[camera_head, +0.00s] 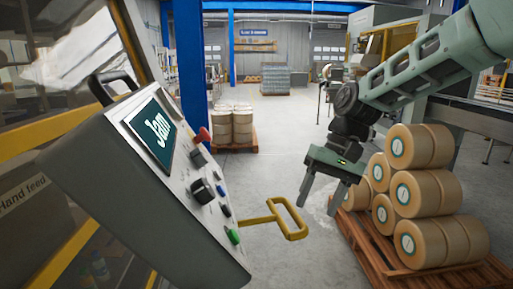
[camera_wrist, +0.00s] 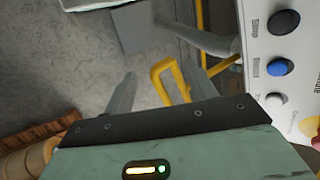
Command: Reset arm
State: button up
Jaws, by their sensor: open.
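My gripper (camera_head: 321,207) hangs from my arm at right of centre in the head view, fingers pointing down. It is open, with nothing held between its fingers. In the wrist view my gripper (camera_wrist: 160,78) shows its two spread fingers. The yellow handle (camera_head: 292,218) of the control box lies left of and below the fingertips in the head view, seemingly apart from them. In the wrist view the yellow handle (camera_wrist: 158,85) appears between the fingers, beyond them.
A control box (camera_head: 130,185) with a "Jam" screen (camera_head: 152,135), knobs and buttons fills the left. A pallet (camera_head: 385,255) stacked with tan rolls (camera_head: 420,195) stands close at the right. Another loaded pallet (camera_head: 232,145) stands farther back. Grey floor is clear in between.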

jog(key=s+d+f+m+t+h, duration=0.15)
jog(key=s+d+f, duration=0.35)
jog(key=d, duration=0.5)
jog(key=s+d+f+n+t+h, duration=0.1)
jog(key=s+d+f+t+h, duration=0.2)
jog(key=s+d, duration=0.55)
jog(key=s+a+n+g, duration=0.1)
jog(key=s+a+n, duration=0.2)
jog(key=s+a, duration=0.3)
jog(key=s+a+r+n+g+y+b, duration=0.1)
jog(key=s+a+n, duration=0.3)
jog(key=a, duration=0.7)
jog(key=shift+s+a+r, duration=0.25)
jog(key=shift+s, duration=0.95)
